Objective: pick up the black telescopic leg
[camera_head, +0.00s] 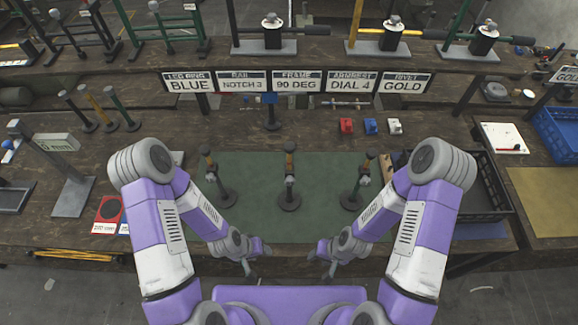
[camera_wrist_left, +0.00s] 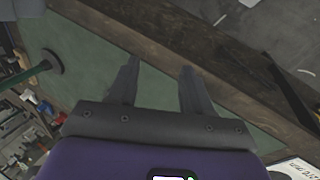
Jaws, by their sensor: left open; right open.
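A black telescopic leg (camera_head: 75,107) stands on a round base at the left of the middle shelf, beside a yellow leg (camera_head: 94,103) and a green leg (camera_head: 118,104). My left gripper (camera_head: 257,260) is open and empty near the table's front edge, far from these legs. Its open fingers also show in the left wrist view (camera_wrist_left: 158,85), over the mat's edge. My right gripper (camera_head: 320,262) is open and empty, facing it.
Three upright posts (camera_head: 290,180) on round bases stand on the green mat (camera_head: 255,215). A label stand (camera_head: 72,190) rises at the left. A black crate (camera_head: 485,200) is at the right. Small red, blue and white blocks (camera_head: 370,126) sit behind the mat.

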